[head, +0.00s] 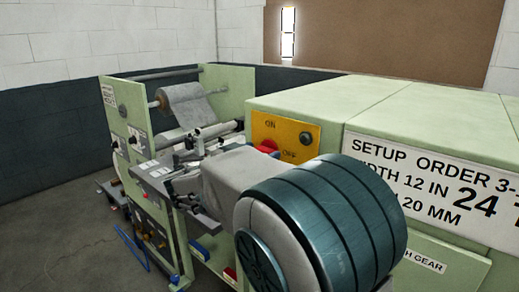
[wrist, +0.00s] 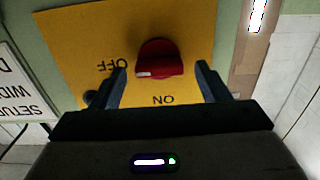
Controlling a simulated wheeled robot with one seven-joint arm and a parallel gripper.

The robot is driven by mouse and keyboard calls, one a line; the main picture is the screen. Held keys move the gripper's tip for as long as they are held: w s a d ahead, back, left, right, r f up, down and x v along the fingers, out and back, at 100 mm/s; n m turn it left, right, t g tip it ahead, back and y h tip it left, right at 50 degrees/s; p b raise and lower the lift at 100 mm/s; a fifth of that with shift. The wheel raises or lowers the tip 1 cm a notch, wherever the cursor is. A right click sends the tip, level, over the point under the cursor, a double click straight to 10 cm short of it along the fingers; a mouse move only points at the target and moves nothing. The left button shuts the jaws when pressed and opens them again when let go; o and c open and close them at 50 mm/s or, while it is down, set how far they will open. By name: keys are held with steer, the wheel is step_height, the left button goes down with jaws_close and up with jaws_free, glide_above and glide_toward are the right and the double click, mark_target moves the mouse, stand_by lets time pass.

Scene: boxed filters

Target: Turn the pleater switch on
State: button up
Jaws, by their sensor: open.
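The pleater switch is a red knob (head: 268,146) on a yellow panel (head: 265,123) marked ON and OFF, set in the green machine's end face. In the head view my arm covers part of the panel and hides my gripper. In the wrist view the panel (wrist: 75,40) appears upside down, and the red knob (wrist: 160,56) sits between the fingers of my gripper (wrist: 161,68). The fingers are open, with a gap on each side of the knob. A small white mark shows at the knob's lower left edge, between the OFF and ON words.
A dark round button (head: 305,139) sits on the panel right of the knob. A setup order sign (head: 430,188) is on the machine's side. A roll stand with a grey roll (head: 185,104) and a cluttered work table (head: 160,172) stand at left.

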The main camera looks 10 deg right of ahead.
steer(key=shift+w+d, duration=0.25)
steer(key=shift+d, duration=0.15)
steer(key=shift+c, duration=0.3)
steer(key=c, duration=0.9)
steer(key=shift+c, duration=0.2)
